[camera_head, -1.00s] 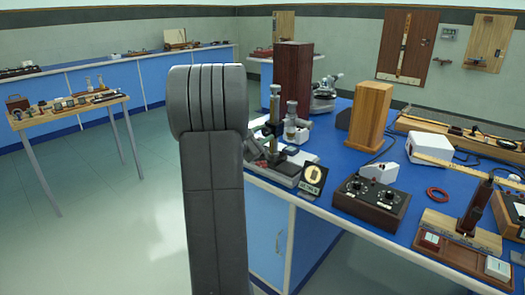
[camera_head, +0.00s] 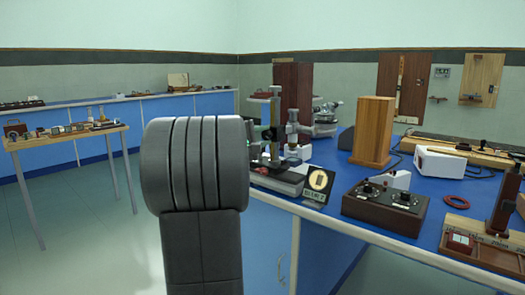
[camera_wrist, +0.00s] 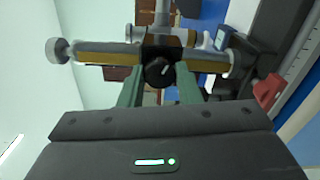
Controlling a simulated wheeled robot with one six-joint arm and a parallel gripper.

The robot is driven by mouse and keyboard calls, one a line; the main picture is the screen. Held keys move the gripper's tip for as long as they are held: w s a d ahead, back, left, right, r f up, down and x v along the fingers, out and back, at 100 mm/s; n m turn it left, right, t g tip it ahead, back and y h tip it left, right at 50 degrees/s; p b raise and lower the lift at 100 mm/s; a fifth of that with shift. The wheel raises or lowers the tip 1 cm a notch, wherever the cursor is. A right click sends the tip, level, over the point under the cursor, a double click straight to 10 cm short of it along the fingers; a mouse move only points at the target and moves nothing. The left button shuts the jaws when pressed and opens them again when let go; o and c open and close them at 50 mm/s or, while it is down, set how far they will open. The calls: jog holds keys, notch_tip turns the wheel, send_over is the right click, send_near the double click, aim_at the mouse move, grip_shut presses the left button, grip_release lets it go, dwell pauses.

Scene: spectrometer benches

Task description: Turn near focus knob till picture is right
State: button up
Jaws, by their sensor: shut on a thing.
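In the wrist view, my gripper (camera_wrist: 158,82) has green fingers on either side of a black knob (camera_wrist: 158,72) with a white mark. The gripper is shut on this knob. The knob sits on a dark block at the middle of a brass and grey tube (camera_wrist: 105,52), which lies across the view. In the head view, an upright instrument (camera_head: 292,130) stands at the bench's near left corner, partly behind my arm. A small black panel (camera_head: 319,182) with a yellowish oval picture stands beside it; its sharpness is too small to judge. My arm hides the gripper there.
A dark box with two knobs (camera_head: 385,205), a wooden block (camera_head: 373,132) and a white device (camera_head: 440,163) stand on the blue bench. A red ring (camera_head: 457,201) lies near them. A small wooden table (camera_head: 65,137) stands at left, with open floor between.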

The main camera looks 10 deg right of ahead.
jog(key=shift+m+b, duration=0.6)
jog(key=shift+b, duration=0.15)
jog(key=shift+f, duration=0.1)
jog(key=o, duration=1)
jog(key=p+v, duration=0.2)
jog(key=v, duration=1.1)
jog(key=shift+s+a, duration=0.25)
jog(key=shift+a, duration=0.05)
jog(key=shift+d, duration=0.1)
jog(key=b+x, duration=0.2)
jog(key=x, duration=1.1)
jog(key=shift+w+d, duration=0.25)
jog(key=shift+w, duration=0.05)
jog(key=shift+a, duration=0.1)
